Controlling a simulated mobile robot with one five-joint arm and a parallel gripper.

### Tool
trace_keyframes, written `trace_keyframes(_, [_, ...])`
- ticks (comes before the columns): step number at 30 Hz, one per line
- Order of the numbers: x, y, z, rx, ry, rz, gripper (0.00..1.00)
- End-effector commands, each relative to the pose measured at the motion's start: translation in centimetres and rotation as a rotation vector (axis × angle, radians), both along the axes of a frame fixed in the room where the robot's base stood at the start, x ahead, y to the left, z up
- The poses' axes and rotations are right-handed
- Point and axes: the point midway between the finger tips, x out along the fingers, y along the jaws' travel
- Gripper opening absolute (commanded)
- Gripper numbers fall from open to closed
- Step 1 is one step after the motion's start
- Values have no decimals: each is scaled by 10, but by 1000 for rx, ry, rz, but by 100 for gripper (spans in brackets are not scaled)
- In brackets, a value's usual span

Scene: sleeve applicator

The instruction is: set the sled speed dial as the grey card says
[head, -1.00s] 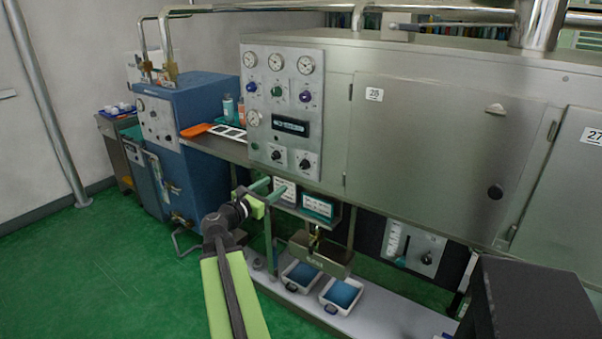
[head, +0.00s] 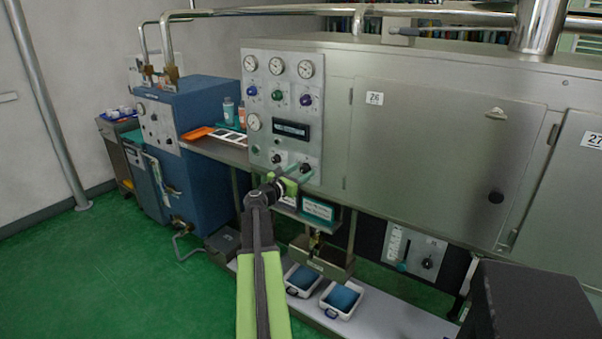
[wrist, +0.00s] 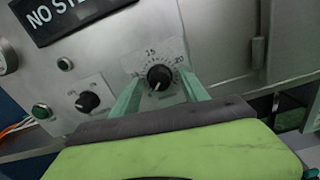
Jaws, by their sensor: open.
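My gripper (head: 294,174) is open in front of the lower right dial (head: 305,167) of the control panel. In the wrist view its two green fingers (wrist: 160,92) stand either side of that black dial (wrist: 158,76); contact cannot be told. The dial's plate shows 15 at top and 20 at right, and its white mark points roughly downward. The plate's small label is unreadable. A second black dial (wrist: 87,101) is to its left. A teal-edged card (head: 318,209) hangs below the panel, too small to read. I cannot pick out the grey card for sure.
Large steel door 26 (head: 435,165) is to the right. White trays (head: 341,299) with blue contents stand below. A blue cabinet (head: 205,160) is at left, and the green floor is open there.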

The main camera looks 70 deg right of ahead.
Motion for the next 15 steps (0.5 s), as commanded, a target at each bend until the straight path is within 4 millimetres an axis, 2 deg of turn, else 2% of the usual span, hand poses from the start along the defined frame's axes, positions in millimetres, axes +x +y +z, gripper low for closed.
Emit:
trace_keyframes(2, [0,0,0,0,0,0,52])
trace_keyframes(12, [0,0,0,0,0,-1,8])
trace_keyframes(14, [0,0,0,0,0,-1,0])
trace_keyframes(15, [0,0,0,0,0,-1,0])
